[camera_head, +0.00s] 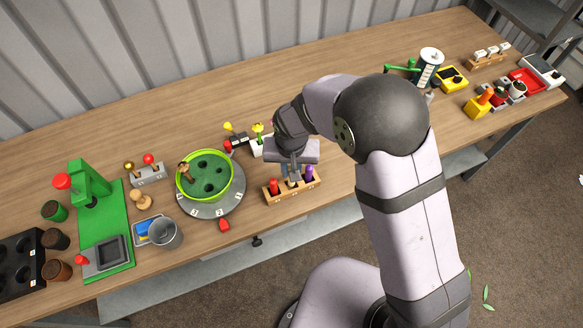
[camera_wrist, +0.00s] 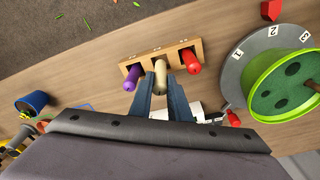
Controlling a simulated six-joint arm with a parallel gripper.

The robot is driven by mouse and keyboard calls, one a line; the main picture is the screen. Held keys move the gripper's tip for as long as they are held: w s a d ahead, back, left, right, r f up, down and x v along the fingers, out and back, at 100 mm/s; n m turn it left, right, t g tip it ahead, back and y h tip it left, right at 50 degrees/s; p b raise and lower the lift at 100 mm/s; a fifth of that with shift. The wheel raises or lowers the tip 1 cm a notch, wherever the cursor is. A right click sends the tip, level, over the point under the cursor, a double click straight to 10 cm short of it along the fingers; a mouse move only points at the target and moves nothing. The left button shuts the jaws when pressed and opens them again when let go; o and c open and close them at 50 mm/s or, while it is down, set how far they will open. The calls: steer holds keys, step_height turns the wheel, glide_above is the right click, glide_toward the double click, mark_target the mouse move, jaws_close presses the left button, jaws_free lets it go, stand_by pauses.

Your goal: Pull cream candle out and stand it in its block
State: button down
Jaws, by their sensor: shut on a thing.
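The wooden block (camera_head: 287,194) stands near the table's front edge; it shows in the wrist view (camera_wrist: 184,46). A cream candle (camera_wrist: 160,67) is at its middle place, between a purple candle (camera_wrist: 132,82) and a red candle (camera_wrist: 192,67). My gripper (camera_wrist: 162,80) is shut on the cream candle, one finger on each side. In the head view my gripper (camera_head: 293,171) hangs over the block and mostly hides the cream candle. I cannot tell how deep the candle sits in its hole.
The lime-green pot (camera_head: 230,177) with dark holes stands on a grey numbered disc (camera_head: 222,208), close left of the block. A small red piece (camera_head: 224,224) lies in front of the disc. Small coloured items crowd behind my gripper.

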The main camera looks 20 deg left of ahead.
steer(key=shift+f+b, duration=1.15)
steer(key=shift+f, duration=0.45)
steer(key=c, duration=1.6)
jaws_free()
steer(key=shift+s+d+r+b, duration=0.15)
steer(key=shift+r+b, duration=0.2)
steer(key=shift+r, duration=0.85)
steer(key=shift+s+a+r+b, duration=0.1)
steer(key=shift+r+b, duration=0.25)
steer(key=shift+r, duration=0.9)
steer(key=shift+s+d+r+b, duration=0.15)
steer(key=shift+r+b, duration=0.2)
steer(key=shift+r, duration=0.85)
